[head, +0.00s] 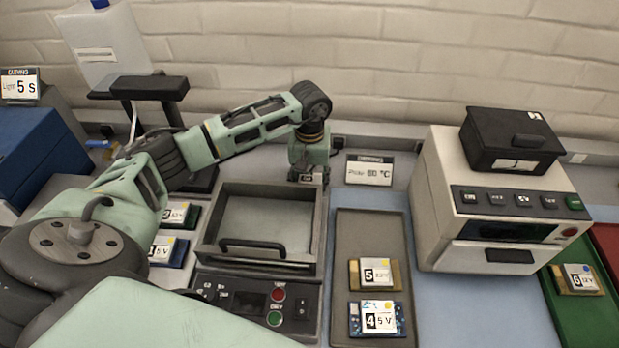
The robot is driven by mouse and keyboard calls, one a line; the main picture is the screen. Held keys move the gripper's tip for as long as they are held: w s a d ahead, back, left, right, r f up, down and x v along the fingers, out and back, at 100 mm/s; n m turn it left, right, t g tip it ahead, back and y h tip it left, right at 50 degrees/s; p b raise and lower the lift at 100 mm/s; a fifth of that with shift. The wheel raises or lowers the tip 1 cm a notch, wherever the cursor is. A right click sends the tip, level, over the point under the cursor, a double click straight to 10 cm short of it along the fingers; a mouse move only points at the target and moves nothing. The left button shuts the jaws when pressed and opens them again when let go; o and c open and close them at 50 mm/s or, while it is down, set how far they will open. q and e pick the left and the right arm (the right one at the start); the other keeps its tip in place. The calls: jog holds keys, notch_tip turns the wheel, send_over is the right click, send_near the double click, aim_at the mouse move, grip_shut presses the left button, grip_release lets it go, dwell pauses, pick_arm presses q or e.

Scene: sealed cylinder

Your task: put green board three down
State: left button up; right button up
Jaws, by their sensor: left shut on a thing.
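My right gripper is not in view.
A green-edged board (178,214) and blue board (168,251) lie left of the tray unit (210,238). Boards five (375,273) and four (378,319) lie on a grey mat (370,228), its back part bare. A white machine (440,200) stands right; board six (578,279) lies on green.

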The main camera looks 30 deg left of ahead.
pick_arm(q)
jog(key=shift+f, duration=0.1)
jog(key=o, duration=1.2)
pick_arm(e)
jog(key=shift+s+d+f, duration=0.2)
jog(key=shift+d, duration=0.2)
